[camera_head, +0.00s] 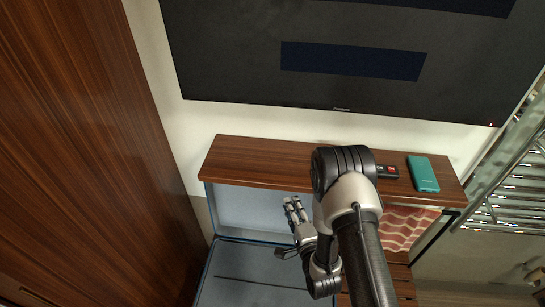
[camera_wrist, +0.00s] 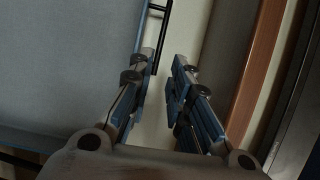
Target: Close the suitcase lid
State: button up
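The suitcase stands open below the wooden shelf. Its blue-grey lid (camera_head: 245,208) is raised at the back, and its flat base (camera_head: 250,270) lies in front with a dark strap line across it. My gripper (camera_head: 293,207) is in front of the lid's right part, fingers pointing up toward the shelf. In the wrist view, my gripper (camera_wrist: 164,68) has a gap between its two fingers and nothing between them. A large grey-blue suitcase panel (camera_wrist: 70,60) fills the left there, with its edge near the left finger. My arm hides the suitcase's right side in the head view.
The wooden shelf (camera_head: 260,163) runs above the suitcase and holds a teal box-like item (camera_head: 423,174) and a small black device (camera_head: 388,171). A wood panel (camera_head: 90,150) stands close on the left. A red patterned cloth (camera_head: 402,228) and a metal rack (camera_head: 510,185) are on the right.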

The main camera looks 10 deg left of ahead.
jog(key=x, duration=1.7)
jog(key=shift+w+a+r, duration=0.1)
jog(key=shift+w+r, duration=0.1)
grip_shut()
